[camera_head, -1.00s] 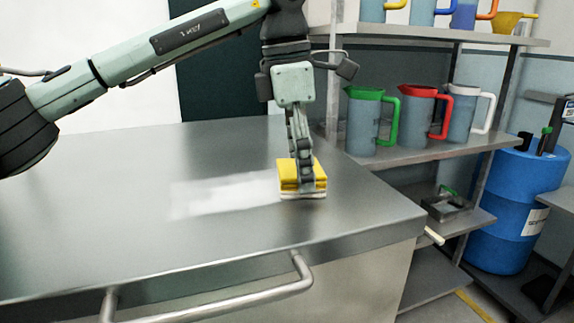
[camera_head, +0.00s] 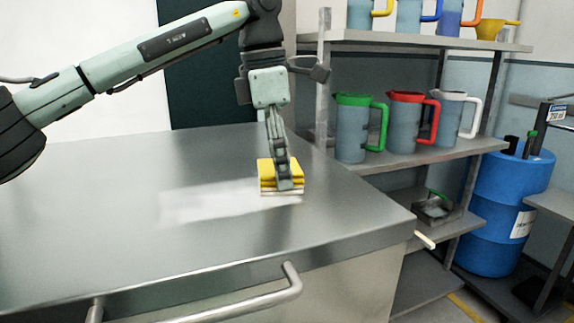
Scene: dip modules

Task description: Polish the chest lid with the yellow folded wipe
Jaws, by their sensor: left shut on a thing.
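The yellow folded wipe (camera_head: 266,171) has a pale underside and lies flat on the chest lid (camera_head: 95,207), towards its right end. My left gripper (camera_head: 284,180) points down and is shut on the wipe; its fingers cover part of it. The lid is a broad grey metal surface. A paler, whitish streak (camera_head: 205,200) runs across it to the left of the wipe. My right gripper is not in view.
A metal handle (camera_head: 240,306) runs along the chest's front. To the right, a shelf rack (camera_head: 436,153) holds several jugs, among them a green-handled one (camera_head: 352,128). A blue barrel (camera_head: 495,215) stands further right. The lid left of the wipe is clear.

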